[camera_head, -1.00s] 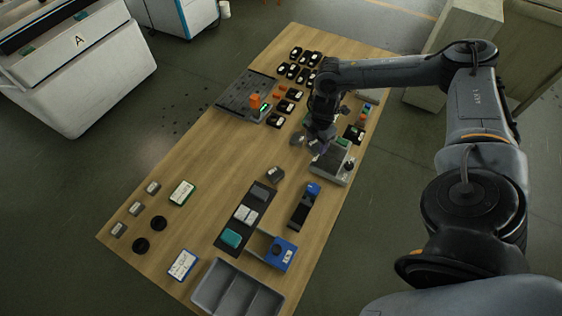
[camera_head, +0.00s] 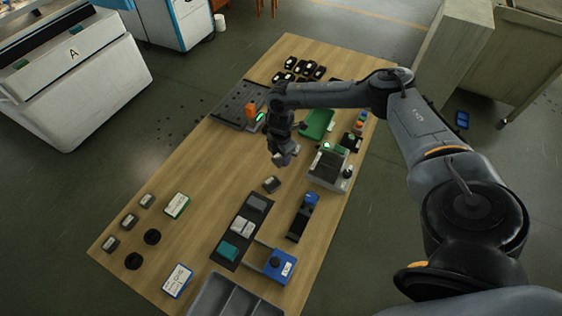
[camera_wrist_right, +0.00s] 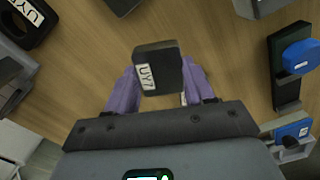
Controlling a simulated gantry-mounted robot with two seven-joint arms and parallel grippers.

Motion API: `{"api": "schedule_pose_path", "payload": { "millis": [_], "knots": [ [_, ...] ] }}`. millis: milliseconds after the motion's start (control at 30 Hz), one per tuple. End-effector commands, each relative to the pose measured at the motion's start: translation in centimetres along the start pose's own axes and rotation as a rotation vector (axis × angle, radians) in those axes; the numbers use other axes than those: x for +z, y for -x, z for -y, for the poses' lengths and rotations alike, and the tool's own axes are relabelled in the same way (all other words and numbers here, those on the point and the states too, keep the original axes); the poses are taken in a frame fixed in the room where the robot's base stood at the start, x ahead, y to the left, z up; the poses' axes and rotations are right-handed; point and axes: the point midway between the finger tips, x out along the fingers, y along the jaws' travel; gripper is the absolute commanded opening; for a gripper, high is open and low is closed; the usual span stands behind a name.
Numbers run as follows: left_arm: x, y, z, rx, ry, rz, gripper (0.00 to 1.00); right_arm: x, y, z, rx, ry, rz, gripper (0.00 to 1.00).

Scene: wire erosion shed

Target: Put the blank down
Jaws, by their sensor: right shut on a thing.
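My right gripper (camera_head: 281,158) hangs over the middle of the wooden table, its tips pointing down. In the right wrist view its purple fingers (camera_wrist_right: 162,82) are shut on a dark blank (camera_wrist_right: 158,58) with a white label reading "UY7". The blank sits between the fingertips, tilted a little in the picture, with wood behind it. In the head view the held blank is too small and covered to make out. My left gripper is not in view.
A dark mat (camera_head: 226,246) with blocks, a blue-knobbed fixture (camera_head: 299,224) and a blue device (camera_head: 280,266) stand in front. A grey machine (camera_head: 325,174) and a green tray (camera_head: 318,124) are right of the gripper. The wood to its left is bare.

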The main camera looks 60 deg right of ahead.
Motion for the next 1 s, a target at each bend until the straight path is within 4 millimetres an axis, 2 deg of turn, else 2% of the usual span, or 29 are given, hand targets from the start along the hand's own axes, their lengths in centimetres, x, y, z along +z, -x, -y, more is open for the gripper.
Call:
{"api": "schedule_pose_path", "payload": {
  "millis": [300,767,800,933,1000],
  "knots": [
    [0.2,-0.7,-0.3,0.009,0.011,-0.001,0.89,0.0,-3.5,0.0,0.000,0.001,0.001,0.02],
    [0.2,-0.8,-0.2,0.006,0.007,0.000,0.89,0.0,-4.1,0.0,0.001,0.001,0.000,0.02],
    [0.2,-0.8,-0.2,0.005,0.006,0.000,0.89,0.1,-4.0,0.0,0.000,0.001,0.001,0.59],
    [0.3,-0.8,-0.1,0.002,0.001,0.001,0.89,0.1,-4.0,0.1,0.000,0.001,0.001,0.78],
    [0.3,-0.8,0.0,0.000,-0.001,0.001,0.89,0.1,-4.0,0.1,0.000,0.001,0.001,0.78]
  ]
}}
